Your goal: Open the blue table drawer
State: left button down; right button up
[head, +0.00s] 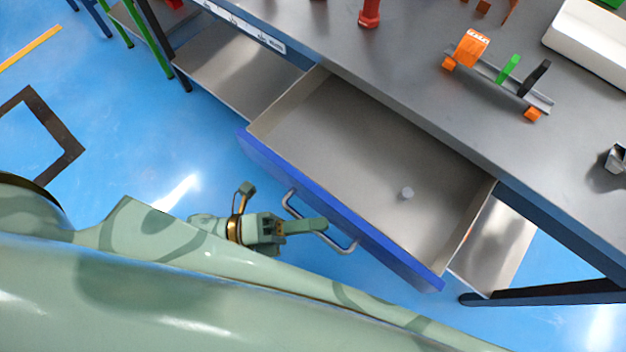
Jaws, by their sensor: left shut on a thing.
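The blue drawer (390,257) stands pulled well out from under the grey table (440,85). A curved grey handle (345,246) sits on the blue front. My left gripper (318,226) is at the handle, shut on it near its middle. The exact finger contact is partly hidden. My right gripper is not in view.
On the tabletop are a red piece (369,14), a rail with orange, green and black parts (509,82), and a white box (590,40). A lower metal shelf (235,75) shows beside the drawer. Blue floor (120,130) lies open at the left.

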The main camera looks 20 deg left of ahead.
pick_arm(q)
jog(key=c, duration=1.5)
grip_release()
jog(key=p+v, duration=0.1)
jog(key=v, duration=1.5)
jog(key=shift+a, duration=0.2)
jog(key=shift+f, duration=0.1)
